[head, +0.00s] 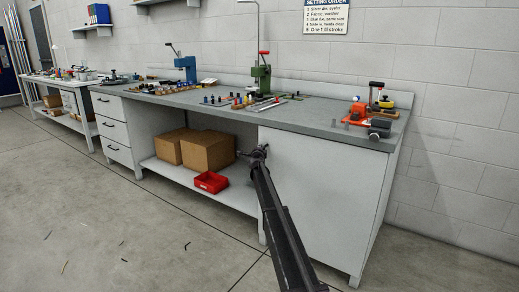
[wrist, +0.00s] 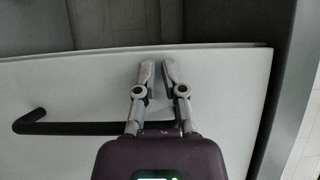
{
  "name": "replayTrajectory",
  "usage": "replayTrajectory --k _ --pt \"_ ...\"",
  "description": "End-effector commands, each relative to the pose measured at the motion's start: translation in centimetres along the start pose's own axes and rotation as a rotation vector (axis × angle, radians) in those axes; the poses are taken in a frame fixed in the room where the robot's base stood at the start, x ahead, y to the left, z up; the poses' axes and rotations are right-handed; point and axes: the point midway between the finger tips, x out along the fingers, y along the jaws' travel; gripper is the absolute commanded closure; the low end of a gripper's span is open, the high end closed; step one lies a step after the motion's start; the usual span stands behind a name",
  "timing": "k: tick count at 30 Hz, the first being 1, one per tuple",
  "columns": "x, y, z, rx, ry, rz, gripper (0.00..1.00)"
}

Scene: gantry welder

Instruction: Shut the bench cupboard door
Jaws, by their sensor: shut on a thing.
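The bench cupboard door (head: 318,195) is the plain pale panel at the right end of the bench in the head view. I cannot tell from there whether it stands slightly ajar. In the wrist view the door's pale face (wrist: 60,85) fills the middle, and a dark bar handle (wrist: 60,128) runs across it. My gripper (head: 262,151) is at the door's upper left edge. In the wrist view my gripper (wrist: 157,72) has its fingers close together over the door face, with the handle passing behind their bases. The exact contact is hidden.
The grey benchtop (head: 330,122) carries a green press (head: 261,75), a blue press (head: 186,66) and an orange-based device (head: 372,118). Cardboard boxes (head: 207,152) and a red bin (head: 211,182) sit on the open shelf left of the door.

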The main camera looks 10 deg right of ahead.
Motion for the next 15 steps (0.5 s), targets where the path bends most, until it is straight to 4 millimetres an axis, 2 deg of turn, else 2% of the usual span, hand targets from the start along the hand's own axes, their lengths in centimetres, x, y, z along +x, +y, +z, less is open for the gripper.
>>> replayTrajectory --k 1,4,10,15 --pt "2.0 -0.1 -1.2 -0.004 0.020 -0.001 1.00" --pt "1.7 -0.2 -1.1 -0.004 0.021 -0.001 1.00" --pt "0.3 -0.4 -0.1 -0.003 0.019 -0.003 1.00" --pt "-1.9 -0.6 1.5 -0.002 0.010 -0.004 1.00"
